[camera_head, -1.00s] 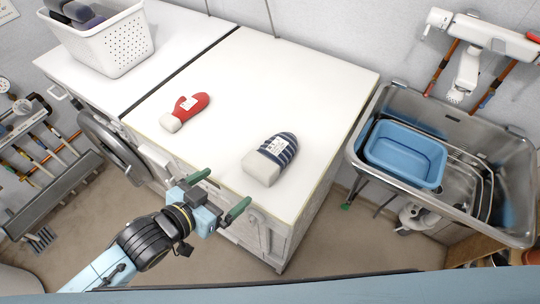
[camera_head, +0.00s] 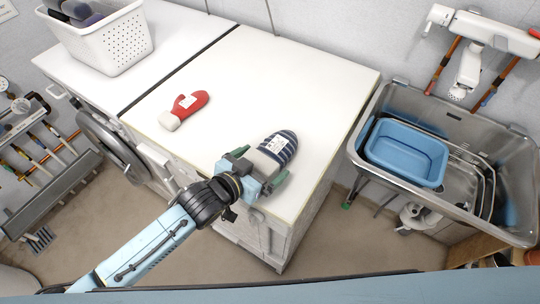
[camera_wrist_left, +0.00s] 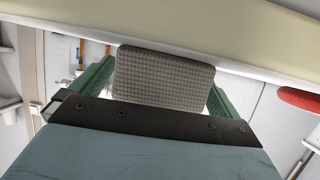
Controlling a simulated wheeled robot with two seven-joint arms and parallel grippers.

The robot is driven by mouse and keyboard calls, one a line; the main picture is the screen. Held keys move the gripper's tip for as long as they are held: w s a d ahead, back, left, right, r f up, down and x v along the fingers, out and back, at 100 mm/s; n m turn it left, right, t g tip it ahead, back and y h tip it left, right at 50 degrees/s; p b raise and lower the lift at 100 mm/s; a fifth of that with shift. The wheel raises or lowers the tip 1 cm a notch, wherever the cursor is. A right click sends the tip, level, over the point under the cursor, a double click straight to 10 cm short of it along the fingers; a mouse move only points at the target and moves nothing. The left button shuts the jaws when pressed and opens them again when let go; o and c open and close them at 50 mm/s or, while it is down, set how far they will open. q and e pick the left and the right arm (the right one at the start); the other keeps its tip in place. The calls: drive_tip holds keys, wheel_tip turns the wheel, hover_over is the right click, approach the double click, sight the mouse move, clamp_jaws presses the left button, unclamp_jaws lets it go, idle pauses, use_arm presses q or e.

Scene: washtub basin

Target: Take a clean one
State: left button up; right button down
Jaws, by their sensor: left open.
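A navy mitten with white stripes and a pale cuff (camera_head: 277,146) lies on the white machine top near its front edge, with a white label on it. A red mitten with a pale cuff (camera_head: 186,108) lies to its left, also with a label. My left gripper (camera_head: 260,168) is open at the striped mitten's cuff end, its fingers on either side of the cuff. In the left wrist view the grey checked cuff end (camera_wrist_left: 163,78) sits between the two green fingers. Whether the fingers touch it cannot be told. My right gripper is not in view.
A white basket with dark items (camera_head: 107,46) stands on the left machine top. A steel sink (camera_head: 470,125) with a blue basin (camera_head: 404,152) is at the right. The machine top (camera_head: 300,85) behind the mittens is clear.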

use_arm(q)
drive_tip(key=shift+w+d+f, duration=0.25)
drive_tip(key=shift+w, duration=0.15)
